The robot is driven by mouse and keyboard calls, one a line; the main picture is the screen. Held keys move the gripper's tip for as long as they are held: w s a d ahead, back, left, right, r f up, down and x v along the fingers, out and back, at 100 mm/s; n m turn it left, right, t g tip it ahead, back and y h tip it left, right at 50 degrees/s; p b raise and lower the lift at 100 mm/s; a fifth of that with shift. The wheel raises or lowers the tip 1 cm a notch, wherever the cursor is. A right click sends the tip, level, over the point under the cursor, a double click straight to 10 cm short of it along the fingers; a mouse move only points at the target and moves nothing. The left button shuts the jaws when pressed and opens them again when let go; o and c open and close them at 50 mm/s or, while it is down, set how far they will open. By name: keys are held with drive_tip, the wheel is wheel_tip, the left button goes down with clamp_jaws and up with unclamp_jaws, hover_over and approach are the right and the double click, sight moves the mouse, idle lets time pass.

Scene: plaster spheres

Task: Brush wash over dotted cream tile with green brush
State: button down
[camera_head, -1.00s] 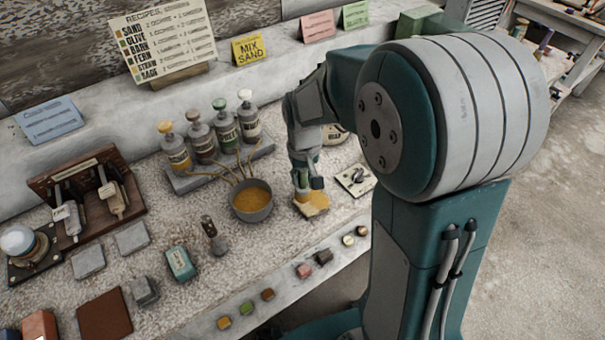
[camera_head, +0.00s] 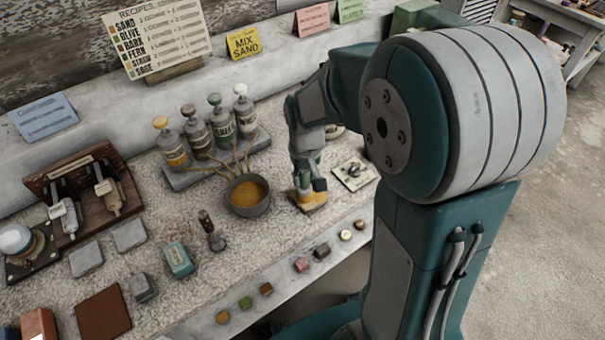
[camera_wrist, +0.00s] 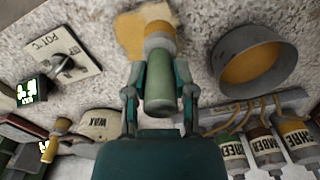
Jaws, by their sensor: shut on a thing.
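My gripper (camera_wrist: 160,100) is shut on the green brush (camera_wrist: 159,82), gripping its green handle. The brush has a grey collar and ochre-coloured bristles (camera_wrist: 160,32). The bristle end is over the tile (camera_wrist: 128,38) and appears to touch it. In the head view the tile (camera_head: 314,205) lies on the counter below my gripper (camera_head: 308,183). Its visible face is largely ochre; dots cannot be made out, and the brush hides part of it. A grey pot (camera_head: 248,208) of ochre wash stands left of the tile and also shows in the wrist view (camera_wrist: 252,82).
Several labelled bottles (camera_head: 222,125) stand behind the pot, with thin tubes running to it. A dial plate (camera_head: 354,175) lies right of the tile. A yellow card (camera_head: 243,43) reads MIX SAND.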

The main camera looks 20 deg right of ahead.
drive_tip(key=shift+w, duration=0.1)
drive_tip(key=shift+w+a, duration=0.3)
drive_tip(key=shift+w, duration=0.55)
drive_tip(key=shift+w+a, duration=0.25)
drive_tip(key=shift+w, duration=0.55)
drive_tip(key=shift+s+d, duration=0.3)
drive_tip(key=shift+s, duration=0.6)
drive_tip(key=shift+s+d, duration=0.25)
drive_tip(key=shift+s, duration=0.6)
drive_tip(key=shift+w+a, duration=0.3)
drive_tip(key=shift+w, duration=0.6)
drive_tip(key=shift+w+a, duration=0.25)
drive_tip(key=shift+w, duration=0.6)
drive_tip(key=shift+s+d+r, duration=0.25)
drive_tip(key=shift+s+r, duration=0.5)
drive_tip(key=shift+s, duration=0.15)
